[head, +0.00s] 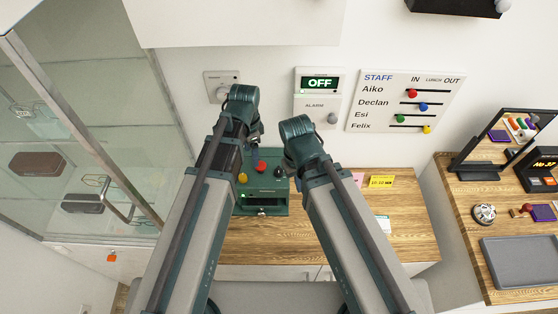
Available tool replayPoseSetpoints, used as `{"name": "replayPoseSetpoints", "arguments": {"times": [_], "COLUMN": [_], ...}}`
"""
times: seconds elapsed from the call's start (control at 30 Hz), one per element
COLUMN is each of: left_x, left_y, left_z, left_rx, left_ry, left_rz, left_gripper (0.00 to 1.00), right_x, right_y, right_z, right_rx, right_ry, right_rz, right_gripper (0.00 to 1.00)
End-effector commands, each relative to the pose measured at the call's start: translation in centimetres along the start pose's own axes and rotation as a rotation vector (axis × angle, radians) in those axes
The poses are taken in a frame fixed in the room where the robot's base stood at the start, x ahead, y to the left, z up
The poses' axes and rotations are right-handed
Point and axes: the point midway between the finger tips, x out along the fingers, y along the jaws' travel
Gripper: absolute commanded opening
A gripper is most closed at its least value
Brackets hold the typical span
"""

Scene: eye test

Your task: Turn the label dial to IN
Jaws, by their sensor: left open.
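A green machine (262,198) stands on the wooden counter, between and beyond my two arms. Its top carries a yellow button (243,178), a red button (261,166) and a black knob (279,172), which may be the label dial. Its markings are too small to read, so I cannot tell the dial's setting. A slot and a small green light are on its front. My left gripper (256,138) is open, partly hidden by its wrist, and appears above the machine's back. My right arm's wrist is right of the machine; its gripper is hidden.
A wall plate with a knob (222,88), an OFF display (319,82) with an alarm knob (332,118) and a staff board (405,101) are on the wall. A glass cabinet (90,130) stands left. The right desk holds a grey tray (520,262). The counter (400,235) is mostly clear at right.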

Motion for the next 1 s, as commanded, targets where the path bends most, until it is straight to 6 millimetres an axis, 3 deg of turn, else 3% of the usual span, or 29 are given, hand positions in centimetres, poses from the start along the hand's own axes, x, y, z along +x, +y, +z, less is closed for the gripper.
{"name": "replayPoseSetpoints", "arguments": {"times": [0.03,0.2,0.43,0.6,1.0], "left_x": [-0.2,-0.2,-0.2,-0.3,0.6], "left_y": [-0.4,-0.4,0.1,0.3,0.5], "left_z": [-1.5,-5.2,-8.7,-9.7,-9.7], "left_rx": [0.113,0.514,0.903,1.024,1.04], "left_ry": [-0.004,-0.014,-0.02,-0.021,-0.021], "left_rz": [0.005,0.024,0.048,0.056,0.057], "left_gripper": [0.71,0.71,0.71,0.71,0.71], "right_x": [-0.2,-0.2,-0.2,-0.2,0.7], "right_y": [0.0,0.0,0.0,0.0,-0.1], "right_z": [0.0,0.0,0.0,0.0,0.0], "right_rx": [0.0,0.0,0.0,0.0,-0.001], "right_ry": [0.0,0.0,0.0,0.0,0.0], "right_rz": [0.0,0.0,0.0,0.0,0.0], "right_gripper": [0.0,0.0,0.0,0.0,0.0]}}
